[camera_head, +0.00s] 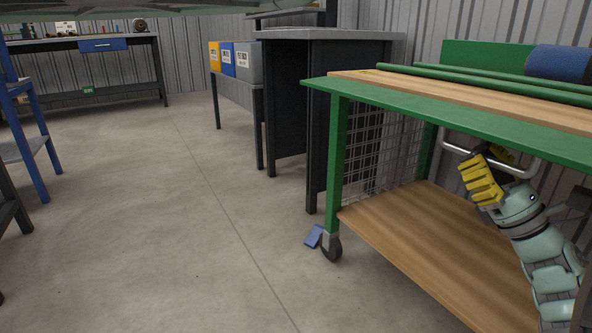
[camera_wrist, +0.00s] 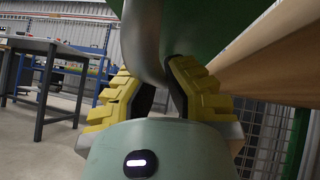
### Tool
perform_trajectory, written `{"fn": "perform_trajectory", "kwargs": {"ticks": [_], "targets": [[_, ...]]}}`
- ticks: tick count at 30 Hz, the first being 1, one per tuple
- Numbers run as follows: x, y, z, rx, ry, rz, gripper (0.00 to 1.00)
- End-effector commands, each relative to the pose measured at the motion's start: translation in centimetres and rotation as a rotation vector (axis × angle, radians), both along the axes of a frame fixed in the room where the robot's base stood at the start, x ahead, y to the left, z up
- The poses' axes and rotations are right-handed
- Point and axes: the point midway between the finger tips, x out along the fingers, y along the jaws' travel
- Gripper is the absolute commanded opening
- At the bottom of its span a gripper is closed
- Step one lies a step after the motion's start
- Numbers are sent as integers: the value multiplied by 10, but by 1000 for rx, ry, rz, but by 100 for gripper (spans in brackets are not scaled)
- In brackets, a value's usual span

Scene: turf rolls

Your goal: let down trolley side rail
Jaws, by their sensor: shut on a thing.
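The trolley has a green frame (camera_head: 337,165), a wooden top deck (camera_head: 450,93) and a wooden lower shelf (camera_head: 420,235). A bent silver bar (camera_head: 455,148) shows just under the green edge of the top deck, at the right. My gripper (camera_head: 478,160), with yellow ribbed fingers, is at this bar, below the deck edge. In the wrist view, a smooth grey bar (camera_wrist: 147,40) runs down between the yellow fingers, and my gripper (camera_wrist: 160,88) is shut on it. The fingers and deck edge hide part of the bar.
Two green tubes (camera_head: 470,77) lie along the top deck, with a blue roll (camera_head: 560,62) at the back right. A dark workbench (camera_head: 290,100) and coloured bins (camera_head: 235,60) stand behind the trolley. A blue object (camera_head: 314,236) lies by its caster.

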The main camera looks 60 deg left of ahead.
Motion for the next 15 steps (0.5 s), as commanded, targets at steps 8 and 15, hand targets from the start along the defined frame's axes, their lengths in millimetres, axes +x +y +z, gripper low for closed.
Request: {"fn": "perform_trajectory", "kwargs": {"ticks": [8,15], "targets": [[-1,1,1,2,0,4,37],[-1,1,0,2,-1,4,43]]}}
